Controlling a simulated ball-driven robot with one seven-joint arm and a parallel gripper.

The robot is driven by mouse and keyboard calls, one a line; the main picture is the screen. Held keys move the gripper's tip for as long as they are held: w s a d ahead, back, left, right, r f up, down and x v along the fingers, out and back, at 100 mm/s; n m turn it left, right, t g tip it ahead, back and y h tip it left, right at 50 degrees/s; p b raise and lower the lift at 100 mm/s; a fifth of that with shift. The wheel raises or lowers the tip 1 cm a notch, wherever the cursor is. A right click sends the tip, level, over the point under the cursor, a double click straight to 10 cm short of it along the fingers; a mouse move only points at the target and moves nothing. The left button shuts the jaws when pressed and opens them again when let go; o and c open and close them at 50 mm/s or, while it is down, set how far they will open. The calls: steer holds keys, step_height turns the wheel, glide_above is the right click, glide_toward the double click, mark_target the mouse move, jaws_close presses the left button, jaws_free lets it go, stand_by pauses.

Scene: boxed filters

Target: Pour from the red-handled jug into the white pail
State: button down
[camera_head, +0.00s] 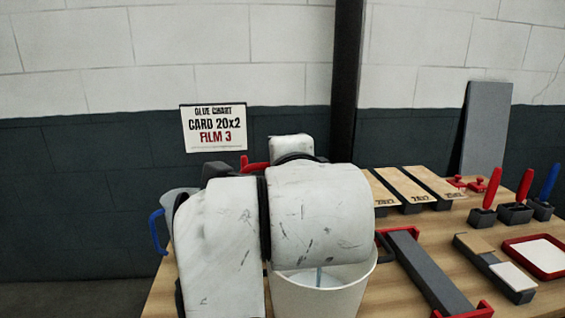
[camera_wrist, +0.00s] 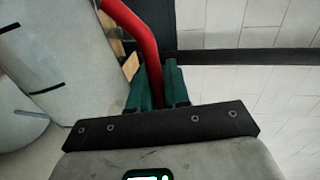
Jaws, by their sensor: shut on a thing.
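My gripper (camera_wrist: 158,88) has its green fingers shut on the red handle (camera_wrist: 143,38) of the jug. The jug's pale body (camera_wrist: 62,45) with dark marks fills the upper left of the wrist view. In the head view a bit of the red handle (camera_head: 254,168) shows behind my white arm, which hides the gripper and most of the jug. The white pail (camera_head: 318,303) stands on the table below my arm, its upper left part covered. A thin pale bluish streak (camera_head: 318,276) hangs inside the pail's mouth, like a stream; its source is hidden.
A blue-handled jug (camera_head: 158,232) is partly visible left of my arm. Right of the pail lie a grey bar with red ends (camera_head: 425,272), wooden-topped strips (camera_head: 405,187), red- and blue-handled tools (camera_head: 495,188) and a red-framed tray (camera_head: 508,245). The table is crowded there.

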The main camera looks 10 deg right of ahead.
steer(key=shift+s+d+r+m+y, duration=0.1)
steer(key=shift+d+r+m+y, duration=0.15)
steer(key=shift+d+m, duration=0.6)
steer(key=shift+d+r+m+y, duration=0.15)
steer(key=shift+d+r+m, duration=0.3)
steer(key=shift+d, duration=0.55)
stand_by(2.6)
steer(key=shift+d+m+y, duration=0.3)
steer(key=shift+d+m, duration=0.7)
steer(key=shift+d, duration=0.4)
stand_by(2.1)
